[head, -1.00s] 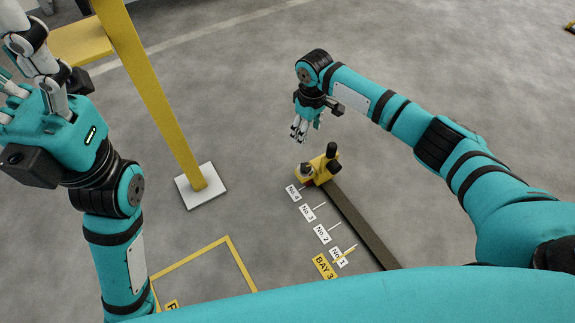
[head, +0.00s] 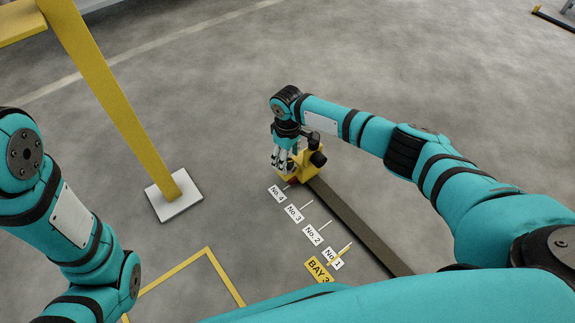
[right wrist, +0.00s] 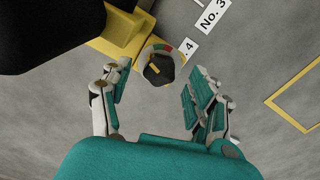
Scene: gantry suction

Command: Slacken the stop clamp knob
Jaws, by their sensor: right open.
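The yellow stop clamp (head: 308,166) sits at the far end of a dark rail on the floor. In the right wrist view its knob (right wrist: 158,70) is dark with a yellow pointer line, on a round grey dial with a red and a green patch. My right gripper (head: 281,166) is open, pointing down at the clamp's left side. In the right wrist view its fingers stand on both sides of the knob with gaps, not closed on it. In the head view the gripper hides the knob. My left gripper is out of view.
The dark rail (head: 355,225) runs toward me, with labels No. 1 to No. 4 (head: 277,193) and a BAY 3 sign (head: 319,270) along its left. A yellow post (head: 120,100) on a white base plate (head: 174,205) stands left. Floor beyond the clamp is clear.

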